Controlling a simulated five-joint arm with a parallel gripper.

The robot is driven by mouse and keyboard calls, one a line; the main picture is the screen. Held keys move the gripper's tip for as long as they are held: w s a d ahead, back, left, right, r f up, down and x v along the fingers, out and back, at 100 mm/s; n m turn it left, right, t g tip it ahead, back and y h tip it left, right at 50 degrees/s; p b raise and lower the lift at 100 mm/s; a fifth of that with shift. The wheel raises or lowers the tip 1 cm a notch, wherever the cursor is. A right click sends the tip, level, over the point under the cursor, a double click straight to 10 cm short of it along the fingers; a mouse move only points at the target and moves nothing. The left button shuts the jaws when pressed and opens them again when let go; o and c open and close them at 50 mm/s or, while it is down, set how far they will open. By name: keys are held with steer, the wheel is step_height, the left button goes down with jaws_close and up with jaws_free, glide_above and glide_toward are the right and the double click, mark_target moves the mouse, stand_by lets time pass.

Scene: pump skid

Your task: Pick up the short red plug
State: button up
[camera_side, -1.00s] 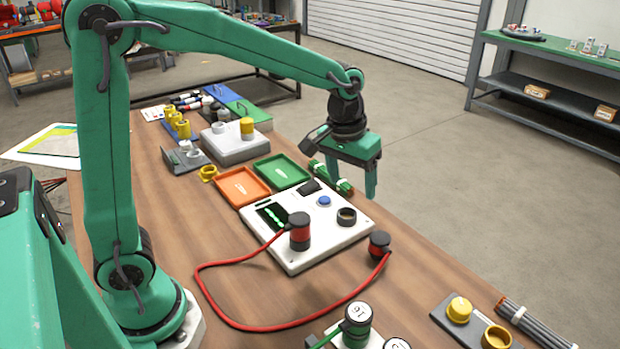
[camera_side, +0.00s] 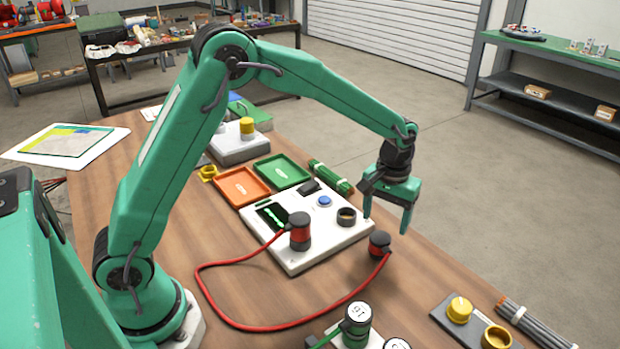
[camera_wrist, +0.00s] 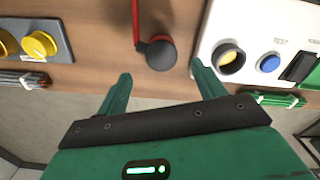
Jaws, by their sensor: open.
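The short red plug (camera_side: 379,243) has a dark cap and a red body. It stands on the wooden table at the right end of a red cable, beside the white test panel. It also shows in the wrist view (camera_wrist: 160,53), just beyond the gap between my fingertips. My gripper (camera_side: 386,222) is open and empty, just above and behind the plug. The wrist view shows both fingers of my gripper (camera_wrist: 161,72) spread apart, with nothing between them. A taller red and black plug (camera_side: 300,232) sits on the panel at the cable's other end.
The white panel (camera_side: 285,262) has a blue button and a dark-ringed socket (camera_side: 346,216). Green rods (camera_side: 331,177) lie behind it, with orange (camera_side: 240,187) and green (camera_side: 282,170) trays nearby. Yellow caps on a grey plate (camera_side: 440,315) stand front right. The table right of the plug is clear.

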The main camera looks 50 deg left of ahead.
mark_target(381, 236)
steer(key=shift+f, duration=1.05)
steer(key=shift+f, duration=0.1)
steer(key=shift+s+a+f, duration=0.1)
steer(key=shift+f, duration=2.4)
steer(key=shift+c, duration=0.2)
steer(key=c, duration=1.2)
steer(key=shift+o, duration=0.2)
steer(key=shift+r, duration=0.1)
